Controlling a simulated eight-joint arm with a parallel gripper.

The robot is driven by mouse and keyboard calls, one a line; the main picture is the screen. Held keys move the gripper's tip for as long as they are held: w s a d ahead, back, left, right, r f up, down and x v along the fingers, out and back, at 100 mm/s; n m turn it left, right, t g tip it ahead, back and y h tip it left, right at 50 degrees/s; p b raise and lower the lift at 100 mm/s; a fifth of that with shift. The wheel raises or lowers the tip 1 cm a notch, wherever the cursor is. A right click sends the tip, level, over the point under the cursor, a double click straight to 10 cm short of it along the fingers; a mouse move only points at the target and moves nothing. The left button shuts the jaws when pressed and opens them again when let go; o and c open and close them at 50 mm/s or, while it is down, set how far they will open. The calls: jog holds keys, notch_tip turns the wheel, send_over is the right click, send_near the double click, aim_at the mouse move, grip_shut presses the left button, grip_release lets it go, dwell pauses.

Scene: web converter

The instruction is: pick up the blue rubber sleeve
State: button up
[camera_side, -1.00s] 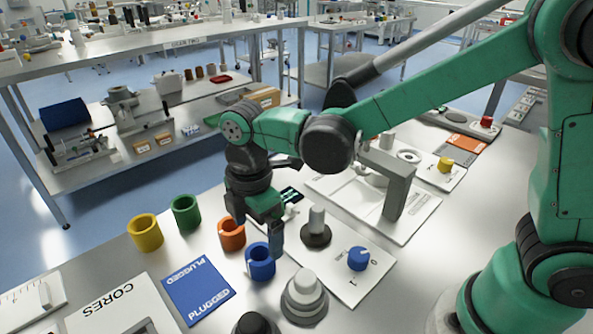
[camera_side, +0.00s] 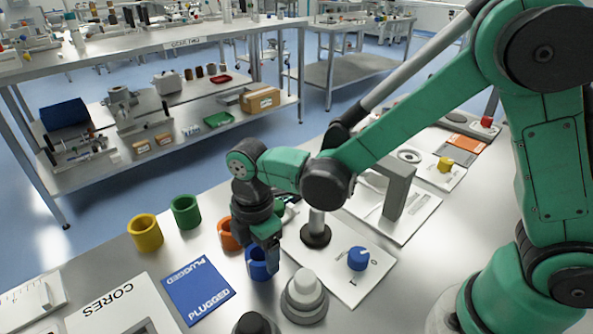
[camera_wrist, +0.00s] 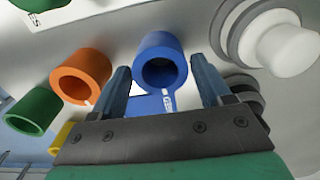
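The blue rubber sleeve (camera_side: 257,270) is a short open ring standing upright on the bench, with a notch in its wall. It also shows in the wrist view (camera_wrist: 158,40), its round opening facing the camera. My gripper (camera_side: 265,252) is down at the sleeve, pointing downward, and a finger partly hides the sleeve in the side view. In the wrist view my gripper (camera_wrist: 160,66) is open, with one finger on either side of the sleeve and narrow gaps showing. I cannot tell how far down the sleeve the fingertips reach.
An orange sleeve (camera_side: 227,235) stands close behind the blue one, with green (camera_side: 185,212) and yellow (camera_side: 145,233) sleeves to the left. A stepped grey-white knob (camera_side: 304,297) is close at the front right. A blue "PLUGGED" mat (camera_side: 198,290) lies left, and a blue dial (camera_side: 358,259) right.

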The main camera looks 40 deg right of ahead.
jog(key=c, duration=0.7)
jog(key=shift+r, duration=3)
